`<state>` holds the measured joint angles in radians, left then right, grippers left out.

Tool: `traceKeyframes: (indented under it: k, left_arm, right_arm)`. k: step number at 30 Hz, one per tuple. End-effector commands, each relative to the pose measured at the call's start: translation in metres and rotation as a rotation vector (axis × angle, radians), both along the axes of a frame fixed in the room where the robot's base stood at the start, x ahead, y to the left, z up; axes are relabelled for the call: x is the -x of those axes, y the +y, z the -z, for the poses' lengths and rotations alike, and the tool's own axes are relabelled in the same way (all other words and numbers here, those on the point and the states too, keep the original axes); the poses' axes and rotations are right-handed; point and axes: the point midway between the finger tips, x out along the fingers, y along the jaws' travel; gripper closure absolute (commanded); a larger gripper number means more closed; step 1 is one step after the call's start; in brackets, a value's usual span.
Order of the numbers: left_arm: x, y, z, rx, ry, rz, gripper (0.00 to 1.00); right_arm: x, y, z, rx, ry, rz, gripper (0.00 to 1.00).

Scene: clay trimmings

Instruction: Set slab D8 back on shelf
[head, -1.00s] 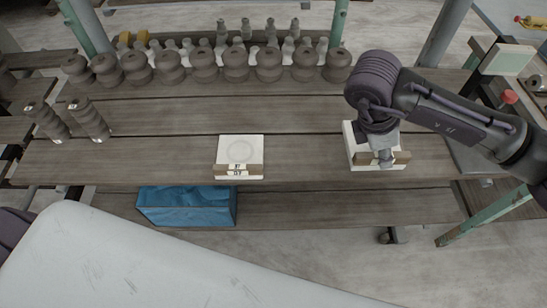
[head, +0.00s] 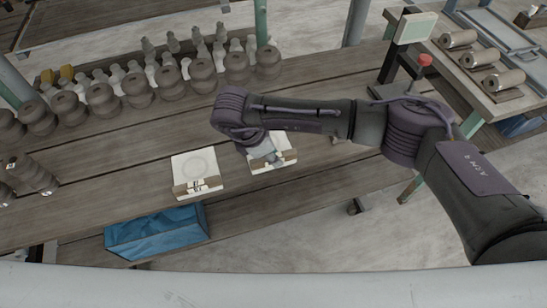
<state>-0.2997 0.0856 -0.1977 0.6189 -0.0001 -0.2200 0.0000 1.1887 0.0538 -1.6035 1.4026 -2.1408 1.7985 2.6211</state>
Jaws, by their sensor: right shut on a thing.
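A square white slab (head: 287,141) with a brown front strip is at my right gripper, over the wooden shelf board. My right gripper (head: 268,158) points down and is shut on this slab near its front strip; the hand hides part of it. I cannot tell whether the slab touches the board. A second white slab (head: 196,167) with a round mark and a labelled front strip lies on the board just to the left, apart from the held one. The label writing is too small to read. My left gripper is not in view.
Rows of dark round pots (head: 137,94) and smaller pale pieces stand along the back. Dark stacked pieces (head: 33,175) stand at the left. A blue crate (head: 157,233) sits below the front edge. A side table (head: 470,70) with metal cylinders is at the right.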

Motion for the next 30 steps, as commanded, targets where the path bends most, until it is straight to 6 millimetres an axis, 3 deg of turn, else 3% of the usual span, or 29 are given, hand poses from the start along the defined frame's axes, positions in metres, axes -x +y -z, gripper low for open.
traceKeyframes:
  k: [6,15,16,20,30]
  left_arm:
    - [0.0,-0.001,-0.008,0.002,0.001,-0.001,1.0]
    - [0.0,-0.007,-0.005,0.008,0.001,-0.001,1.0]
    - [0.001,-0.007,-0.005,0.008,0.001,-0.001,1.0]
    - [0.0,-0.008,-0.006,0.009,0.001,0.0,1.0]
    - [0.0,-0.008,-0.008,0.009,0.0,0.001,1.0]
  right_arm:
    - [0.0,0.0,0.022,0.0,0.0,0.0,1.0]
    - [0.0,0.0,0.026,-0.001,-0.001,0.0,1.0]
    - [0.0,0.0,0.027,-0.001,0.001,-0.001,0.8]
    - [0.0,0.0,0.025,-0.001,0.001,-0.001,0.58]
    - [0.0,0.0,0.023,-0.001,0.001,-0.001,0.57]
